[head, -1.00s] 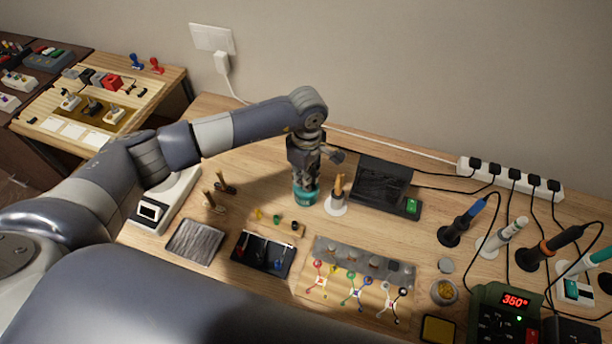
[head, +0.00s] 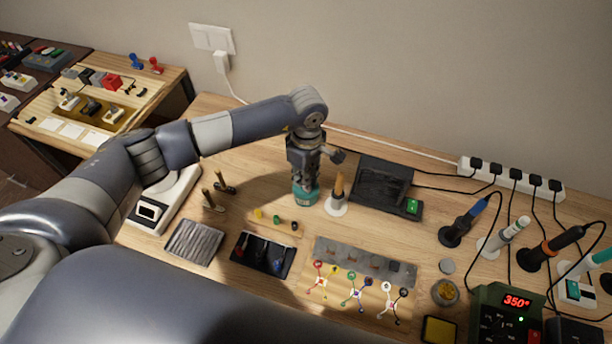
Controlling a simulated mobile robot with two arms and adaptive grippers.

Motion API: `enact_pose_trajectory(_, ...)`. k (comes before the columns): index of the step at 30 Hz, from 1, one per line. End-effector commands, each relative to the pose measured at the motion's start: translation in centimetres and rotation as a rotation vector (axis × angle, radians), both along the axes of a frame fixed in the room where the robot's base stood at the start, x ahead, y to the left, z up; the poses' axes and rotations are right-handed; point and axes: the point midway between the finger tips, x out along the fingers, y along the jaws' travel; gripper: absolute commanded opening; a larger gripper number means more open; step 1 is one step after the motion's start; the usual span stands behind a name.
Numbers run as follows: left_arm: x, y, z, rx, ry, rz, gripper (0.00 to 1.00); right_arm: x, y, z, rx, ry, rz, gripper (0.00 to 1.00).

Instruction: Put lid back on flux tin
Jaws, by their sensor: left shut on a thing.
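My left gripper (head: 305,182) points down at the back middle of the bench. It is shut at a teal, round, tin-like thing (head: 305,197) that stands at the bench top. The fingers hide its upper part, so I cannot tell whether a separate lid sits there. A small round tin with yellow, grainy contents (head: 445,293) is open at the right. A flat grey disc (head: 447,266) lies just behind it. I cannot tell which of these is the flux tin. My right gripper is out of view.
A white-based holder with a wooden handle (head: 338,193) stands close right of my left gripper. A black box with a green switch (head: 383,184) is beyond it. Soldering irons (head: 462,223), cables and a green station (head: 508,315) crowd the right. A dark tray (head: 263,254) lies in front.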

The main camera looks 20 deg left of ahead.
Motion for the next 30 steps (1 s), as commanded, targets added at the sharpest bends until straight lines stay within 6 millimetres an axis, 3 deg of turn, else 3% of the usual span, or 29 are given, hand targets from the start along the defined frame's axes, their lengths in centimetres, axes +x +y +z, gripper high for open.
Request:
enact_pose_trajectory(5,0.03,0.01,0.03,0.0,0.0,0.001,0.0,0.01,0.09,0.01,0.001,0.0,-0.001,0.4)
enact_pose_trajectory(6,0.03,0.01,0.03,0.0,-0.001,0.001,0.21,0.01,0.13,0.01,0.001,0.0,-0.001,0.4)
enact_pose_trajectory(9,0.03,0.01,0.03,0.0,-0.001,0.001,0.38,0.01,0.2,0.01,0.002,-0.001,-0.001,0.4)
enact_pose_trajectory(16,0.03,0.01,0.02,0.0,-0.001,0.001,0.38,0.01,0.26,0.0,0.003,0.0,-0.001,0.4)
enact_pose_trajectory(18,0.03,0.01,0.02,0.0,0.0,0.001,0.52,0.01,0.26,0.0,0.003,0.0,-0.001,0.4)
enact_pose_trajectory(20,0.03,0.01,0.02,0.0,0.0,0.001,0.58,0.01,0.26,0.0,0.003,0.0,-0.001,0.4)
enact_pose_trajectory(30,0.03,0.01,0.11,0.0,-0.001,0.001,0.58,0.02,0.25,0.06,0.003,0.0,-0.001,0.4)
